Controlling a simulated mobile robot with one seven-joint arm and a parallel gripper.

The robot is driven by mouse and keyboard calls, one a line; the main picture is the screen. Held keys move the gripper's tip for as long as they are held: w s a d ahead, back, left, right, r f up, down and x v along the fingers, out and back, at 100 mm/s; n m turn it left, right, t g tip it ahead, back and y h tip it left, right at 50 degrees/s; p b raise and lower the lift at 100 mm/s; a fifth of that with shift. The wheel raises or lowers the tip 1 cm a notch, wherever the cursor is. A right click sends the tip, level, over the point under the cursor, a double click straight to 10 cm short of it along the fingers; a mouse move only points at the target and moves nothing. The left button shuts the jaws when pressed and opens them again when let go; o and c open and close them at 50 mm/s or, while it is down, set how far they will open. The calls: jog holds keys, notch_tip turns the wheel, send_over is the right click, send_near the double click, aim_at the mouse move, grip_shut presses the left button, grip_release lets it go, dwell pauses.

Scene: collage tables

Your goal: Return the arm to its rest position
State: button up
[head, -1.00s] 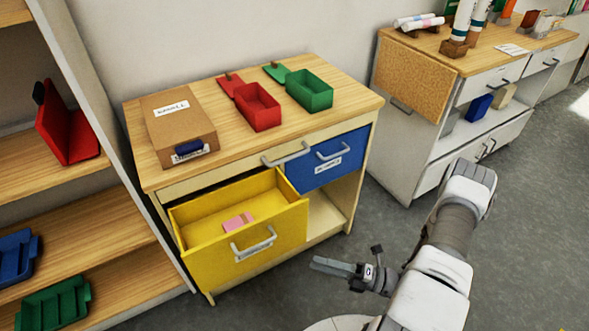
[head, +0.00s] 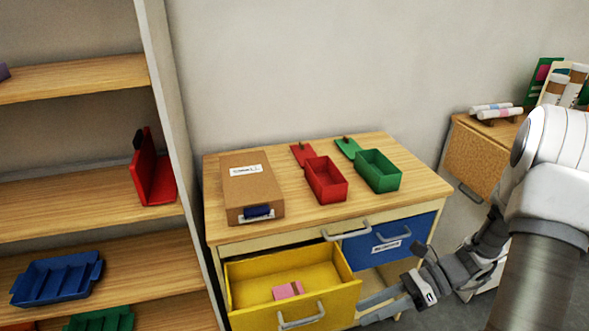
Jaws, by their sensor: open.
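My gripper (head: 384,306) is in the head view at the lower middle right, beside the right front corner of the open yellow drawer (head: 338,302). Its long grey fingers point left, and it holds nothing that I can see. I cannot tell from this view whether the fingers touch the drawer. My arm comes in from the right edge and covers part of the cabinet behind it. A pink block (head: 287,290) lies inside the yellow drawer.
The wooden cabinet top (head: 300,216) bears a cardboard box (head: 252,190), an open red box (head: 326,180) and an open green box (head: 378,171). A blue drawer (head: 390,238) is shut. Shelves (head: 80,190) stand left; a corkboard-sided cabinet (head: 474,157) stands right.

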jog(key=s+r+n+t+h+p, duration=0.2)
jog(key=s+r+n+t+h, duration=0.2)
jog(key=r+n, duration=0.7)
jog(key=s+a+r+n+t+h+p, duration=0.1)
jog(key=s+r+n+t+h+p, duration=0.2)
jog(key=r+n+h, duration=0.5)
notch_tip(320, 180, up, 8)
jog(key=s+n, duration=0.1)
jog(key=n, duration=0.1)
jog(key=shift+a+r+n+t+h, duration=0.2)
jog(key=shift+n+t+h, duration=0.1)
jog(key=shift+n+t, duration=0.1)
